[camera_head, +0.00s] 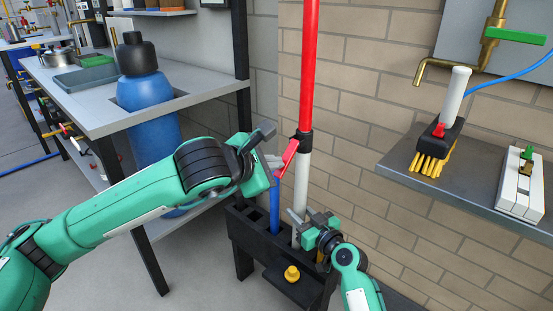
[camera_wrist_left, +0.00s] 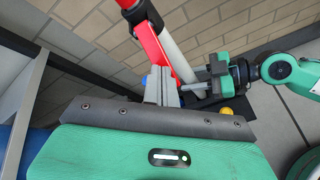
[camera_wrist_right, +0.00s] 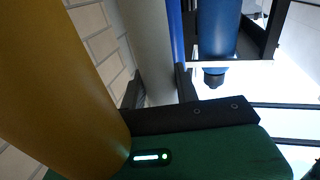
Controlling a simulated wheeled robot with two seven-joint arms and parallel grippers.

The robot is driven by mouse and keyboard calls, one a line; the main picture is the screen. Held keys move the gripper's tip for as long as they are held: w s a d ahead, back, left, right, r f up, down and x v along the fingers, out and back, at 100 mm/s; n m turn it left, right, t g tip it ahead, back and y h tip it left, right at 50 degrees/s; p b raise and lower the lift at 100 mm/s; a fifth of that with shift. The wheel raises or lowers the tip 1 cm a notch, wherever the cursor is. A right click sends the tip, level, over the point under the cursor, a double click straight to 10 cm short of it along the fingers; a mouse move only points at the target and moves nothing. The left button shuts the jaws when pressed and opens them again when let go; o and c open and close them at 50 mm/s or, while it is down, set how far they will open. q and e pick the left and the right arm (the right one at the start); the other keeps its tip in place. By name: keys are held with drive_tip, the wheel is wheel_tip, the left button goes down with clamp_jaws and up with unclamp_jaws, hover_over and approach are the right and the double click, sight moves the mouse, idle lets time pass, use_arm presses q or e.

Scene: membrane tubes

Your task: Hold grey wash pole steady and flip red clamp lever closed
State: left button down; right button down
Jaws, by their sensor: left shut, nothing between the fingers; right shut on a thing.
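The wash pole stands upright by the brick wall, with a red upper tube (camera_head: 309,60) and a pale grey lower tube (camera_head: 301,185). A black clamp collar (camera_head: 304,142) joins them. The red clamp lever (camera_head: 288,158) angles out from the collar, down and to the left. My left gripper (camera_head: 274,161) is shut and empty right by the lever; in the left wrist view its fingertips (camera_wrist_left: 158,75) overlap the lever (camera_wrist_left: 152,45), and contact is unclear. My right gripper (camera_head: 297,218) is shut on the grey tube low down. The right wrist view shows the tube (camera_wrist_right: 145,40) close up.
A black rack (camera_head: 245,232) with square slots stands around the pole's foot, holding a blue pole (camera_head: 275,205). A yellow knob (camera_head: 291,273) sits on its low shelf. A workbench (camera_head: 95,112) with a blue tank (camera_head: 150,105) is left; a wall shelf (camera_head: 455,183) with a brush (camera_head: 432,163) is right.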

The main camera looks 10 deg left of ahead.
use_arm(q)
drive_tip(key=shift+w+d+f, duration=0.15)
drive_tip(key=shift+w+f, duration=0.05)
drive_tip(key=shift+f, duration=0.65)
drive_tip(key=shift+w+d+f, duration=0.2)
drive_tip(key=shift+w+f, duration=0.05)
drive_tip(key=shift+f, duration=0.6)
drive_tip(key=shift+w+d+f, duration=0.15)
drive_tip(key=shift+w+f, duration=0.05)
drive_tip(key=shift+f, duration=0.65)
idle(2.1)
idle(0.4)
wheel_tip(320, 180, up, 9)
drive_tip(key=s+a, duration=0.1)
drive_tip(key=s, duration=0.1)
drive_tip(key=shift+s+a+r, duration=0.15)
drive_tip(key=shift+s+a, duration=0.1)
drive_tip(key=shift+a, duration=0.15)
idle(0.9)
drive_tip(key=shift+s+a+r, duration=0.15)
drive_tip(key=shift+s+r, duration=0.05)
drive_tip(key=shift+r, duration=0.6)
drive_tip(key=shift+s+a+r, duration=0.15)
drive_tip(key=shift+s+r, duration=0.05)
drive_tip(key=shift+r, duration=0.55)
drive_tip(key=shift+s+a+r, duration=0.15)
drive_tip(key=shift+s+r, duration=0.05)
drive_tip(key=shift+r, duration=0.6)
